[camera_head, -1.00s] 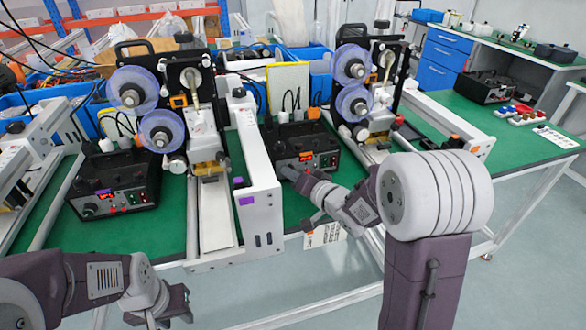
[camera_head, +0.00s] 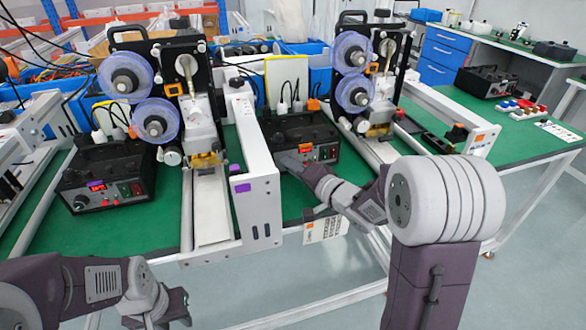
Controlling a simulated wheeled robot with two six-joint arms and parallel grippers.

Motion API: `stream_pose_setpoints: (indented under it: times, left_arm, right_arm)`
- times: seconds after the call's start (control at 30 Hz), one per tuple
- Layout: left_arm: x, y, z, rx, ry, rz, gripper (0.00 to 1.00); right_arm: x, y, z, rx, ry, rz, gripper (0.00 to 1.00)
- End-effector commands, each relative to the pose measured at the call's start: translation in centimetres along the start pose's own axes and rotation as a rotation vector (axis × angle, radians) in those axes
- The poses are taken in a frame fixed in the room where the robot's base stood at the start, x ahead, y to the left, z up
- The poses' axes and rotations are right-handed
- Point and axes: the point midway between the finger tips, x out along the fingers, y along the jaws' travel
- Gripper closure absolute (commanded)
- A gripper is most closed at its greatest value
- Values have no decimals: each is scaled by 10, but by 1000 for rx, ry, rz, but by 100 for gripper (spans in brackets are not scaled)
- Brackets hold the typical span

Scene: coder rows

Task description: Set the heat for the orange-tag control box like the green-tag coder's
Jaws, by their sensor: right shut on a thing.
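The black control box with an orange tag (camera_head: 300,132) stands mid-table, its front panel with a small red display facing me. My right gripper (camera_head: 289,162) is at the left part of that panel, shut on what appears to be the knob, which the gripper hides. The display digits are too small to read. My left gripper (camera_head: 178,306) hangs in front of the table, away from everything; its jaw opening is unclear. The left coder (camera_head: 240,120) carries a purple tag (camera_head: 241,188), and the right coder (camera_head: 478,142) an orange one. I cannot make out a green tag.
Another control box (camera_head: 104,178) with a lit display stands at the left. A further box (camera_head: 487,83) is on the right-hand bench. A card (camera_head: 326,228) hangs at the table's front edge. The left coder's white frame stands close left of my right gripper.

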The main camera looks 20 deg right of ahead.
Motion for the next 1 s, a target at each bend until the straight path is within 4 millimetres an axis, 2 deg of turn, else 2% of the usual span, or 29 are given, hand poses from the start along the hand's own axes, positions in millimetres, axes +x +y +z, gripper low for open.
stream_pose_setpoints:
  times: [0.1, 0.13, 0.17, 0.47, 0.57, 0.67, 0.9, 1.0]
  left_arm:
    - [0, 0, 0, 0, 0, 0, 64]
    - [0, 0, 0, 0, 0, 0, 64]
    - [0, 0, 0, 0, 0, 0, 64]
    - [0, 0, 0, 0, 0, 0, 64]
    - [4, 0, 0, 0, 0, 0, 64]
    - [10, 0, 1, 0, 0, 0, 64]
    - [33, -1, 3, 0, 0, 0, 64]
    - [43, -1, 4, 0, 0, 0, 64]
  right_arm:
    - [0, 0, -1, 0, 2, 0, 100]
    - [0, 0, -1, 0, 2, 0, 71]
    - [0, 0, -1, 0, 2, 0, 65]
    - [0, 0, 0, -1, 1, 0, 65]
    - [-6, 1, -1, -2, 3, -1, 65]
    - [-21, 2, 0, -4, 6, -1, 65]
    - [-69, 4, 0, -6, 9, 0, 65]
    - [-81, 4, 0, -5, 7, -4, 65]
